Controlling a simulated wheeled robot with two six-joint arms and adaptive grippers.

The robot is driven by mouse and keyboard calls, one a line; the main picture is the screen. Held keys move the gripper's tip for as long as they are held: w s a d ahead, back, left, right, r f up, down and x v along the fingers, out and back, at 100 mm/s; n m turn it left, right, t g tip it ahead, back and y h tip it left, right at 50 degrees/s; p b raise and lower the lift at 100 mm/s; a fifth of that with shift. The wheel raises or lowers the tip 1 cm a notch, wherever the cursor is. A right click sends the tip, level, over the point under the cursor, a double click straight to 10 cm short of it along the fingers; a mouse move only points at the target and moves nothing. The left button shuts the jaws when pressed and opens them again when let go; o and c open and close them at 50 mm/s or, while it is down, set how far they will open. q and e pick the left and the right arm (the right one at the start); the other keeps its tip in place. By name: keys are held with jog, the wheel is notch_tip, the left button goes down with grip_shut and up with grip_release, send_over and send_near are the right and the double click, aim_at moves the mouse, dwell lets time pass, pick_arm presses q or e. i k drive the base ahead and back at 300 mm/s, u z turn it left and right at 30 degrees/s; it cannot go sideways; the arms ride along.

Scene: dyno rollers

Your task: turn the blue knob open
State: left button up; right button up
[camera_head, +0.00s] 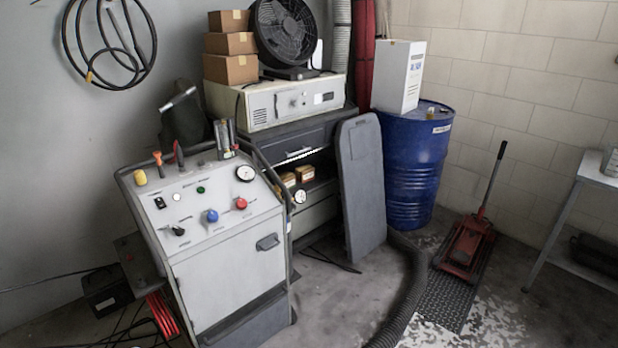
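The blue knob (212,216) sits on the sloped front panel of a light grey wheeled machine (232,270) at the left. A red knob (241,203) is to its right, and a black lever-like handle (174,231) is to its left. The blue knob is in plain sight with nothing in front of it. Its open or shut position cannot be told at this size. Neither of my grippers shows in the head view.
A grey panel (362,185) leans in front of a blue drum (412,165). A thick black hose (408,300) lies on the floor right of the machine. A red floor jack (468,245) and a metal table (598,172) stand farther right. Cables lie at lower left.

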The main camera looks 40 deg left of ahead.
aim_at(212, 216)
jog(key=i, duration=1.35)
jog(key=u, duration=0.6)
jog(key=i, duration=0.9)
jog(key=u, duration=0.8)
